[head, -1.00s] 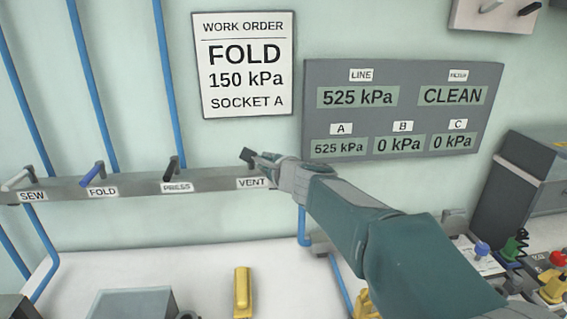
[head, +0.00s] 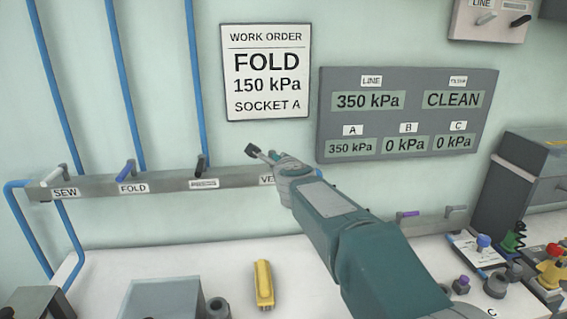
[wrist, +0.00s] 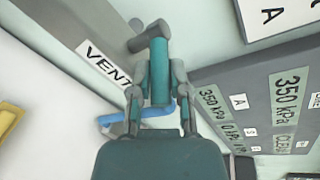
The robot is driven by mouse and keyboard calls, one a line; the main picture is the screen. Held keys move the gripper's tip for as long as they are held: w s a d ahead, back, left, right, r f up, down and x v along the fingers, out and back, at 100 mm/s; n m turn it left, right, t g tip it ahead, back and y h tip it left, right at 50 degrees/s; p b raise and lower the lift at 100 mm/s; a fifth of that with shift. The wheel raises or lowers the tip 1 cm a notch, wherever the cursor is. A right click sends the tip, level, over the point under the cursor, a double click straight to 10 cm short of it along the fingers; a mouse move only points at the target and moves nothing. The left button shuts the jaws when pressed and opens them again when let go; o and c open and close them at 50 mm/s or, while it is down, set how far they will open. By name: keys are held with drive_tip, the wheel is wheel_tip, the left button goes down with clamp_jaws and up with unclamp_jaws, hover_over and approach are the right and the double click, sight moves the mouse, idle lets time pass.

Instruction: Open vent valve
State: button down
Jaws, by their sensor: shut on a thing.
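The vent valve is at the right of the grey valve rail (head: 158,183), by the VENT label, which my arm partly covers in the head view. Its dark grey end (head: 252,150) pokes out past my gripper (head: 270,156). In the wrist view the vent valve's teal handle (wrist: 159,68) stands between the two fingers of my gripper (wrist: 160,78), which is shut on it. The VENT label (wrist: 108,66) is just left of the handle. The display panel (head: 412,84) reads LINE 350 kPa and A 350 kPa; B and C read 0 kPa.
SEW, FOLD and PRESS valves (head: 203,164) stand left along the rail. A work order sign (head: 266,72) reads FOLD 150 kPa, socket A. A yellow tool (head: 263,284) lies on the white bench (head: 205,262). Connectors and a dark machine (head: 525,185) are at the right.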

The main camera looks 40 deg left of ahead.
drive_tip(key=shift+s+a+r+m+t+h, duration=0.1)
drive_tip(key=shift+s+a+m+t+h, duration=0.2)
drive_tip(key=shift+m+t+h, duration=0.3)
drive_tip(key=shift+s+a+r+m+t+h, duration=0.15)
drive_tip(key=shift+s+m+t+h, duration=0.15)
drive_tip(key=shift+m+t+h, duration=0.35)
drive_tip(key=shift+s+a+f+m+t+h, duration=0.1)
drive_tip(key=shift+s+a+m+t+h, duration=0.3)
drive_tip(key=shift+m+h, duration=0.3)
drive_tip(key=shift+w+d+h, duration=0.1)
drive_tip(key=shift+d+h, duration=0.05)
drive_tip(key=shift+h, duration=0.1)
drive_tip(key=c, duration=0.6)
unclamp_jaws()
drive_tip(key=shift+a+f, duration=0.2)
drive_tip(key=shift+d, duration=0.15)
